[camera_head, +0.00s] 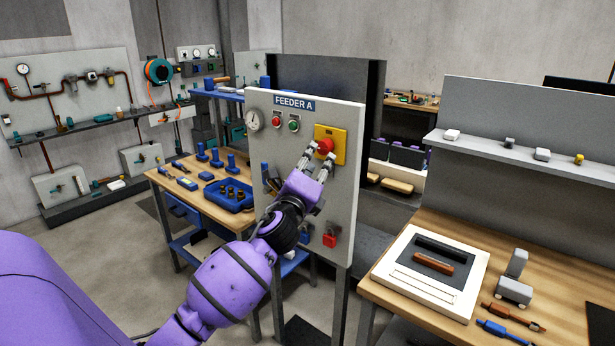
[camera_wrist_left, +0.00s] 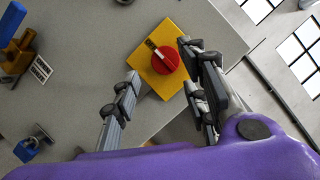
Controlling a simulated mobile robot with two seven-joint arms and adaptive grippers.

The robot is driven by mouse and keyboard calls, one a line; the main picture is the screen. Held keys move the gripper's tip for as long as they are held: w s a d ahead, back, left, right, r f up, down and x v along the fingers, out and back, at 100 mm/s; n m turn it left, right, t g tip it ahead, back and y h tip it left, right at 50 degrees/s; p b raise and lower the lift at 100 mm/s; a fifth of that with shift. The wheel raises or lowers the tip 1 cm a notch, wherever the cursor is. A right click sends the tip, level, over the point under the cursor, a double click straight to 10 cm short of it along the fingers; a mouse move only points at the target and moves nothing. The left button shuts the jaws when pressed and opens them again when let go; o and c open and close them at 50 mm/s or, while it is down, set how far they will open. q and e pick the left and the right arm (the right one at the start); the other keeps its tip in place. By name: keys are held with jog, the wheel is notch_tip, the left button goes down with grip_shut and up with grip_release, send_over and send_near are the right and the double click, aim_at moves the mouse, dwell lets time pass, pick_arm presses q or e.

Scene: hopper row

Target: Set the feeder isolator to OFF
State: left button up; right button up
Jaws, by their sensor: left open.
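The feeder isolator is a red rotary knob on a square yellow plate (camera_head: 337,135), at the upper right of the grey panel marked FEEDER A (camera_head: 330,199). In the left wrist view the red knob (camera_wrist_left: 183,62) shows whole, with a narrow bar pointing to the upper left of the picture. In the left wrist view the gripper's fingers (camera_wrist_left: 160,72) stand apart, the right one beside the knob. I cannot tell whether they touch it. My right gripper is not in view.
The panel also carries a gauge (camera_head: 253,121), a red button (camera_head: 276,122), a green button (camera_head: 294,124) and a red device (camera_head: 329,240) low down. A wooden bench with a blue tray (camera_head: 228,195) stands behind left. Another bench (camera_head: 440,225) stands right.

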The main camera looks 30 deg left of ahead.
pick_arm(q)
jog(key=v, duration=0.7)
jog(key=shift+s, duration=0.2)
dwell(1.4)
